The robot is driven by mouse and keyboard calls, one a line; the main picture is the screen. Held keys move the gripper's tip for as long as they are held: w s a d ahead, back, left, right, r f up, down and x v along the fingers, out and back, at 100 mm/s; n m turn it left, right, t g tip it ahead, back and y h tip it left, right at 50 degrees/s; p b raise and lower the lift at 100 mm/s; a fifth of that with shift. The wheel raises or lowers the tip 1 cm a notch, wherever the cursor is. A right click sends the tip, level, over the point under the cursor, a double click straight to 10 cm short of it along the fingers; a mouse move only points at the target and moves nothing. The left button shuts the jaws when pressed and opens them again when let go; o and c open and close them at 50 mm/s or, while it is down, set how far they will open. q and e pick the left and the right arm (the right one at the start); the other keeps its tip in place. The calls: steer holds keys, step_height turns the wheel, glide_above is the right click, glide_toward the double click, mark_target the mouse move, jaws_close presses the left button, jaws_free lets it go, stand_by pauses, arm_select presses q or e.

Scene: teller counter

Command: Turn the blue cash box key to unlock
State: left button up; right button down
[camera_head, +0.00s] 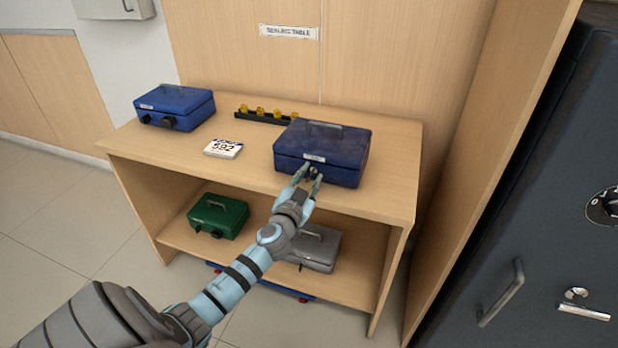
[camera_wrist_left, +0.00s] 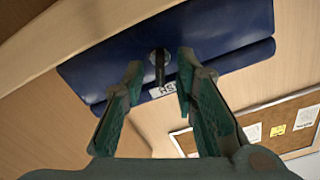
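A dark blue cash box (camera_head: 322,143) with a grey top handle and a white front label stands closed on the right of the wooden table. It also fills the top of the left wrist view (camera_wrist_left: 215,35). Its dark key (camera_wrist_left: 160,66) sticks out of a round silver lock beside the label. My left gripper (camera_head: 308,172) is at the box's front face. In the left wrist view its fingers (camera_wrist_left: 160,72) are apart, one on each side of the key, with visible gaps. My right gripper is not in view.
A second blue box (camera_head: 176,108) stands at the table's left. A white number card (camera_head: 223,149) and a black strip with yellow pieces (camera_head: 262,115) lie between. Green (camera_head: 218,216) and grey (camera_head: 316,248) boxes are below. A dark safe (camera_head: 540,230) stands right.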

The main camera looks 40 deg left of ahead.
arm_select(q)
jaws_close()
steer(key=shift+m, duration=0.9)
steer(key=m, duration=0.4)
steer(key=shift+d+f, duration=0.1)
steer(key=m, duration=0.3)
steer(key=shift+f+m, duration=0.1)
steer(key=shift+m, duration=0.3)
steer(key=shift+f+m+p, duration=0.15)
steer(key=shift+m+p, duration=0.2)
steer(key=shift+m, duration=1.45)
jaws_free()
